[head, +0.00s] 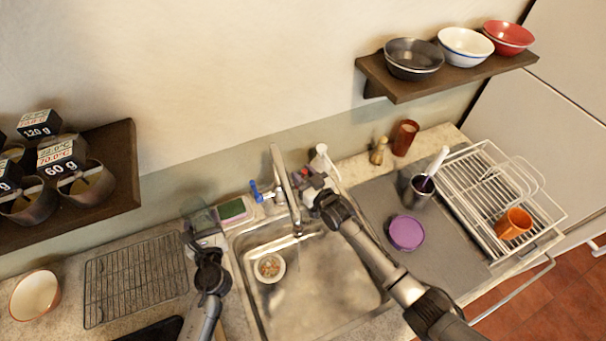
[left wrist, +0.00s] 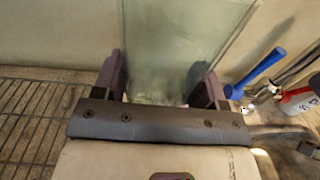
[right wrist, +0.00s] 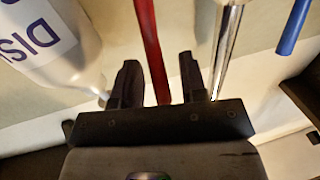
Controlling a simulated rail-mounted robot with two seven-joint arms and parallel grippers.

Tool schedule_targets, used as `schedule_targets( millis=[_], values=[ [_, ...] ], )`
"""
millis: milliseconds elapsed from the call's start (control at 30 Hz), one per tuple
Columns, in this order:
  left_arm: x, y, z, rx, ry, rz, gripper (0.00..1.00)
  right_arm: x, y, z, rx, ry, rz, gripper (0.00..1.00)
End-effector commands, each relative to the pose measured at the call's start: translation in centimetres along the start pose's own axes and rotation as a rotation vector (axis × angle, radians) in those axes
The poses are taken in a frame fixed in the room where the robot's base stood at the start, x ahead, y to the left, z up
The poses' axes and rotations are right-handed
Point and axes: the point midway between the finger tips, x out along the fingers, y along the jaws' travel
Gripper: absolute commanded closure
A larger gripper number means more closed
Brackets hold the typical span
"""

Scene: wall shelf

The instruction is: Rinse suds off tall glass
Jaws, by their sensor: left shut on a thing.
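My left gripper (head: 203,236) is shut on the tall glass (head: 200,222), left of the sink. In the left wrist view the clear, greenish glass (left wrist: 185,45) stands between the two fingers (left wrist: 163,88), with a whitish haze low in it that may be suds. The metal faucet (head: 285,190) hangs over the sink (head: 330,265); I see no clear water stream. My right gripper (head: 313,184) is at the faucet's red handle. In the right wrist view its fingers (right wrist: 160,85) are apart, with the red handle (right wrist: 148,45) between them and a gap on both sides.
A blue handle (head: 257,191) and a green sponge (head: 233,209) are behind the sink. A white soap bottle (head: 322,158) stands close to my right gripper. A strainer cup (head: 270,267) sits in the sink. A purple lid (head: 406,233) and a dish rack (head: 480,205) are at right.

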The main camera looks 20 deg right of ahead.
Motion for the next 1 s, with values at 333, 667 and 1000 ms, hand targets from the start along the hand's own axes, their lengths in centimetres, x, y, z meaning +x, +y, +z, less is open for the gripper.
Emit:
schedule_targets(
  millis=[333, 667, 1000],
  values=[
    [0.03, -0.01, 0.10, 0.000, -0.002, 0.000, 0.67, 0.15, -0.01, -0.01, 0.000, 0.000, 0.000, 0.63],
    [0.03, -0.01, 0.10, 0.000, -0.002, 0.000, 0.67, 0.13, -0.01, 0.00, 0.000, 0.000, 0.000, 0.94],
    [0.03, -0.01, 0.10, 0.000, -0.002, 0.000, 0.67, 0.12, -0.01, 0.00, 0.000, -0.001, 0.000, 1.00]
  ],
)
